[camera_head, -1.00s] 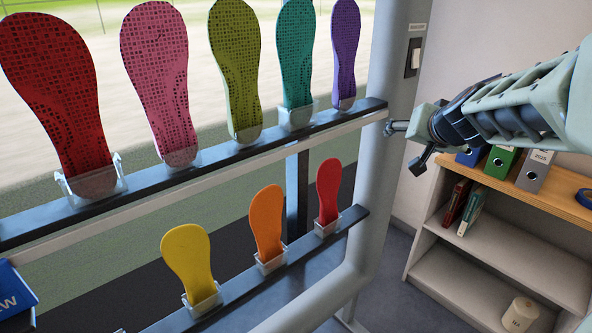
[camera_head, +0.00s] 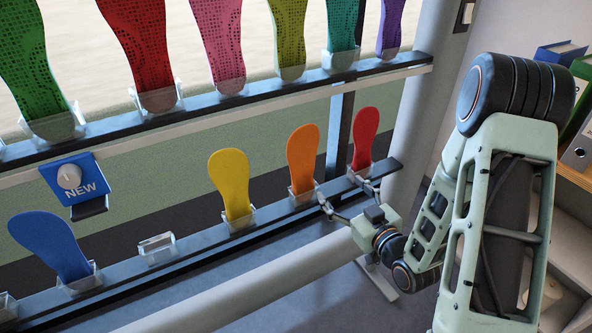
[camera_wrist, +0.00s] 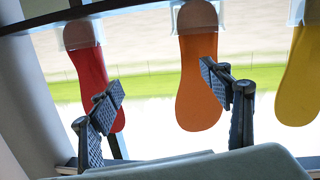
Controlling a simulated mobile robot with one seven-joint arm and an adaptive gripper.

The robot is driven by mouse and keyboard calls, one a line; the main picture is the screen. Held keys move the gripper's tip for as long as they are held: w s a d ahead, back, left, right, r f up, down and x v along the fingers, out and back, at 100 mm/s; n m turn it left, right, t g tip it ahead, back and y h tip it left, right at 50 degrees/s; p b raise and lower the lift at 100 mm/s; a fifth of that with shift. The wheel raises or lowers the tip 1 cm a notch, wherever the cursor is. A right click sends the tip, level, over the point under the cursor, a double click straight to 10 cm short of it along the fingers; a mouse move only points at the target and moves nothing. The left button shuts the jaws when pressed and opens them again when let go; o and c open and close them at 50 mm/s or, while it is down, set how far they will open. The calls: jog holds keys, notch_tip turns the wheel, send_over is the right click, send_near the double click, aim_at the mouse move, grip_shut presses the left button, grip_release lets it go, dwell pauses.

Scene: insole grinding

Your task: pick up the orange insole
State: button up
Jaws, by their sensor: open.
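The orange insole (camera_head: 303,158) stands upright in a clear holder on the lower rail, between the yellow insole (camera_head: 230,182) and the red insole (camera_head: 365,138). My gripper (camera_head: 339,187) is open and empty near the lower rail, low between the orange and red insoles. In the wrist view, where the insoles appear upside down, the orange insole (camera_wrist: 198,100) lies behind the right finger, which hides part of it. The left finger overlaps the red insole (camera_wrist: 88,65). The gap of my gripper (camera_wrist: 162,90) faces the space between them. I cannot tell whether a finger touches either insole.
The dark upper rail (camera_head: 205,108) holds several large insoles above. A blue sign reading NEW (camera_head: 73,183) and a blue insole (camera_head: 48,243) are at the left. An empty clear holder (camera_head: 157,247) stands left of the yellow insole. A thick pale post (camera_head: 420,130) rises at the right.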

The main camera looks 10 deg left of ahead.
aim_at(302, 170)
jog(key=a+y+b, duration=0.1)
jog(key=b, duration=0.1)
jog(key=s+a+r+b, duration=0.1)
jog(key=a+b, duration=0.1)
jog(key=b, duration=0.1)
jog(key=s+a+y+b, duration=0.1)
jog(key=b, duration=0.2)
jog(key=shift+a+r+y, duration=0.15)
jog(key=shift+a+y, duration=0.15)
jog(key=b, duration=0.4)
jog(key=shift+w+a, duration=0.15)
jog(key=shift+a, duration=0.1)
jog(key=b+x, duration=0.1)
jog(key=x, duration=0.7)
jog(key=shift+a+r, duration=0.1)
jog(key=shift+a, duration=0.05)
